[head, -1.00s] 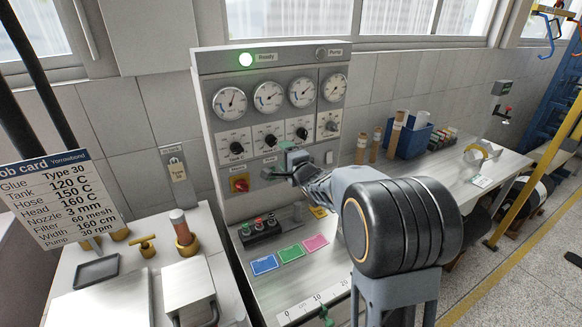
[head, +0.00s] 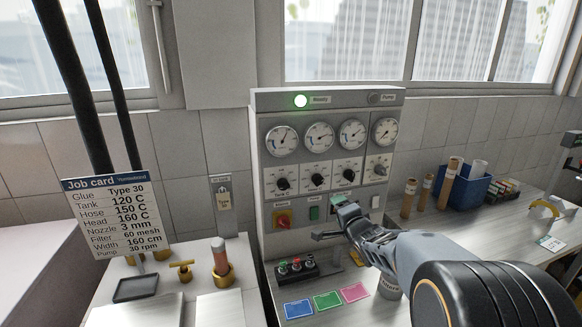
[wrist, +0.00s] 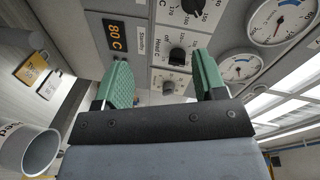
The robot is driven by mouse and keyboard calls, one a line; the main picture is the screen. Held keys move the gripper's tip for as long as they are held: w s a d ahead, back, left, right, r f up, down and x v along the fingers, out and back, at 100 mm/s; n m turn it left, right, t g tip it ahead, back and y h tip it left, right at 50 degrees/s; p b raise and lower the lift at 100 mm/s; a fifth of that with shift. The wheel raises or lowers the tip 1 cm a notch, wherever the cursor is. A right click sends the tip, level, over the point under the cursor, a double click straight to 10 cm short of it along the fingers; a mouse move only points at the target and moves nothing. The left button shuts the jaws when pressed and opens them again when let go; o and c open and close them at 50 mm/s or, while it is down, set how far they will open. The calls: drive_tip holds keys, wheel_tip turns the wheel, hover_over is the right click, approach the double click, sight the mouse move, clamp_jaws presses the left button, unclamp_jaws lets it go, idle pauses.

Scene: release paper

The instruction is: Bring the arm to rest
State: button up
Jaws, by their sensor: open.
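My gripper (head: 334,223) is in front of the lower part of the grey control panel (head: 257,150), above the bench. In the wrist view its two green-padded jaws (wrist: 164,88) stand apart with nothing between them. A dark knob (wrist: 177,55) of the panel shows beyond the gap, and I cannot tell the distance to it. My arm reaches in from the lower right in the head view. The gripper hides part of the panel's lower row.
A green lamp (head: 301,101) is lit on the panel. A switch box (head: 290,267) and coloured cards (head: 327,300) lie on the bench below. A blue bin (head: 463,186) and cardboard tubes (head: 452,182) stand to the right. A job card (head: 117,217) stands at left.

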drive_tip(key=s+d+f+n+g+h, duration=0.35)
drive_tip(key=s+f+n+g, duration=0.4)
drive_tip(key=s, duration=0.35)
drive_tip(key=s+a+r+n+g, duration=0.1)
drive_tip(key=s+a+n+g, duration=0.1)
drive_tip(key=s, duration=0.7)
drive_tip(key=s+a+r+n+g+y, duration=0.1)
drive_tip(key=s+a+r+n+g, duration=0.1)
drive_tip(key=s+a, duration=0.3)
drive_tip(key=shift+s+a+n, duration=0.15)
drive_tip(key=shift+s+n, duration=0.6)
drive_tip(key=shift+s, duration=1.1)
drive_tip(key=shift+r+y, duration=0.1)
drive_tip(key=shift+y, duration=0.15)
